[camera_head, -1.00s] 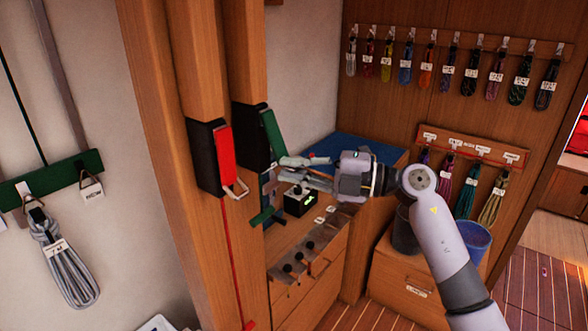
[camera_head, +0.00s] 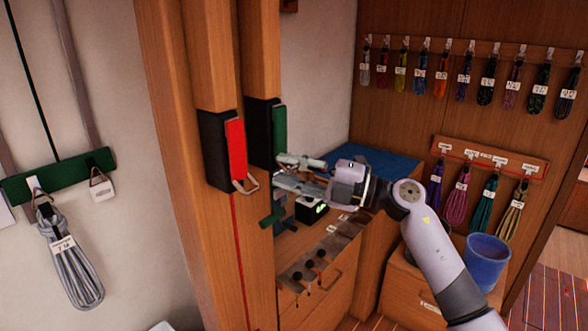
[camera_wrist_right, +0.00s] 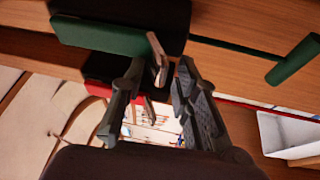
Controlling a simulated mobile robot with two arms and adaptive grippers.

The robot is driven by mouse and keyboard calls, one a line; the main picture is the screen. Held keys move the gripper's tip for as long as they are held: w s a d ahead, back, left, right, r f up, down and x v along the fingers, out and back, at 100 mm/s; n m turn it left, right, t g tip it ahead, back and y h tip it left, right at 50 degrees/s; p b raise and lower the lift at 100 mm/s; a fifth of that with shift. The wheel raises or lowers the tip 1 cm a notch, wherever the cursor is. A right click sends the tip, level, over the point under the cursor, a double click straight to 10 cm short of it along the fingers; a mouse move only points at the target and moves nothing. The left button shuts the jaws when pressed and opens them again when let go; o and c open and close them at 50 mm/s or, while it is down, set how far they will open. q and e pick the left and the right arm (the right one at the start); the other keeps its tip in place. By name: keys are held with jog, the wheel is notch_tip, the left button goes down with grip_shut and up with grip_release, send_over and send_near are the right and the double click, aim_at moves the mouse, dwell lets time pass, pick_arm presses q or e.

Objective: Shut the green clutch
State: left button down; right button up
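The green clutch has a black body (camera_head: 259,130) on the rear wooden post, and its green lever (camera_head: 279,128) stands upright, flat along the body's right side. In the right wrist view the green lever (camera_wrist_right: 95,37) lies at the upper left, beside the black body. My right gripper (camera_head: 279,169) is just below and right of the lever's lower end. Its fingers are apart. In the right wrist view a tan handle piece (camera_wrist_right: 158,62) shows between or behind the fingertips (camera_wrist_right: 162,70); I cannot tell whether they touch it. My left gripper is out of view.
A red-levered clutch (camera_head: 235,150) with a metal loop is on the nearer post, close left of my gripper. A green cleat (camera_head: 272,217) is below. A wooden cabinet (camera_head: 325,290) stands below, with a blue bucket (camera_head: 487,260) at right. Coiled lines hang behind.

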jog(key=shift+o, duration=0.4)
jog(key=shift+a, duration=0.1)
jog(key=v, duration=1.2)
